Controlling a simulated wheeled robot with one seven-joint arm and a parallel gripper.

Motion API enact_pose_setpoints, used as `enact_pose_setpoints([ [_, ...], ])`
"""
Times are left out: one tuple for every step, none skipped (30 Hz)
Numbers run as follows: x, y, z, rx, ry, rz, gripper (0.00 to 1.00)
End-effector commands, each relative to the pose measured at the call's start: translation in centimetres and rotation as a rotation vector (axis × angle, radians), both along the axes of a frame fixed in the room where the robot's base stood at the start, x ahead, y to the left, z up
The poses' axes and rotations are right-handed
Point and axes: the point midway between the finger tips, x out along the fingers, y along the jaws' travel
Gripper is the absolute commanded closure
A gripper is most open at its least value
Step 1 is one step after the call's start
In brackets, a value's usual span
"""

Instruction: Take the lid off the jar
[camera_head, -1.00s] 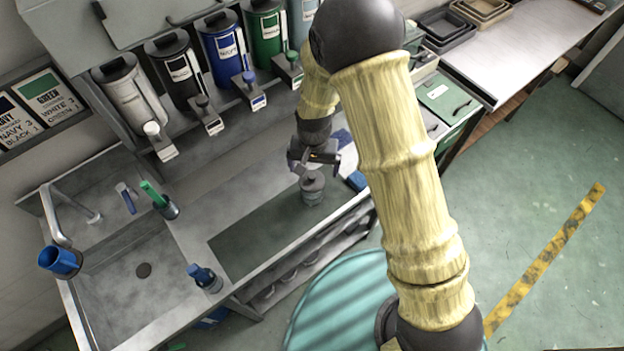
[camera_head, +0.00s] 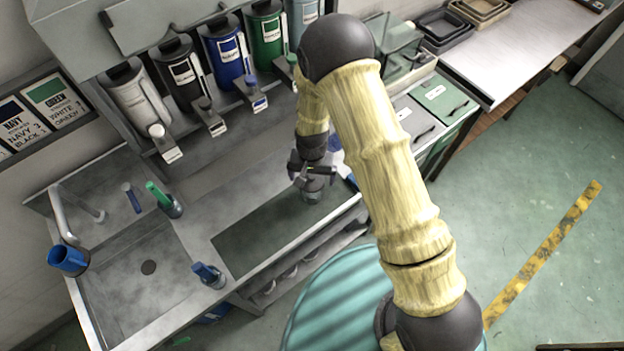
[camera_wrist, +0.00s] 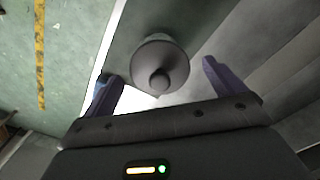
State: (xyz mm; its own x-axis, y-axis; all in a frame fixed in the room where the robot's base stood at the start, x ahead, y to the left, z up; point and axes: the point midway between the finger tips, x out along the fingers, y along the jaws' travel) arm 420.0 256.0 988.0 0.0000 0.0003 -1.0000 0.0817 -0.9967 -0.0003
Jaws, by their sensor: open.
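The jar (camera_head: 312,193) stands upright on the dark mat (camera_head: 262,222) on the counter, partly hidden by my gripper in the head view. Its grey lid (camera_wrist: 159,67) with a round knob on top shows from above in the wrist view. My gripper (camera_head: 313,178) is right at the top of the jar in the head view. In the wrist view its two fingers are spread wide, with the lid ahead of and between the fingertips. The gripper is open and holds nothing.
A sink with a faucet (camera_head: 62,215), a blue cup (camera_head: 68,260) and several bottles stand to the left. Several colored dispensers (camera_head: 227,58) hang behind the counter. A teal round drum (camera_head: 340,300) stands in front. Much of the mat left of the jar is clear.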

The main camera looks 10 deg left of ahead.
Motion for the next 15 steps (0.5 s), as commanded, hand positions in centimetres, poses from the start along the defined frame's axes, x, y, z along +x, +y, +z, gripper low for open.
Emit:
enact_pose_setpoints([
  [0.00,0.00,0.00,0.000,0.000,0.000,0.05],
  [0.00,-0.01,0.00,0.000,0.000,0.000,0.05],
  [0.00,-0.01,0.01,0.000,0.000,0.000,0.05],
  [0.00,-0.01,0.01,0.000,0.000,0.000,0.05],
  [0.00,-0.01,0.01,0.000,0.000,0.000,0.05],
  [0.00,-0.01,0.01,0.000,0.000,0.000,0.05],
  [0.00,-0.01,0.02,0.000,0.000,0.000,0.05],
  [0.00,-0.02,0.02,0.000,0.000,0.000,0.05],
  [0.00,-0.02,0.02,0.000,0.000,0.000,0.07],
  [0.00,-0.02,0.02,0.000,0.000,0.000,0.13],
  [0.00,-0.02,0.02,0.000,0.000,0.000,0.19],
  [0.00,-0.02,0.02,0.000,0.000,0.000,0.27],
  [0.00,-0.02,0.02,0.000,0.000,0.000,0.33],
  [0.00,-0.02,0.02,0.000,0.000,0.000,0.39],
  [0.00,-0.02,0.03,0.000,0.000,0.000,0.47],
])
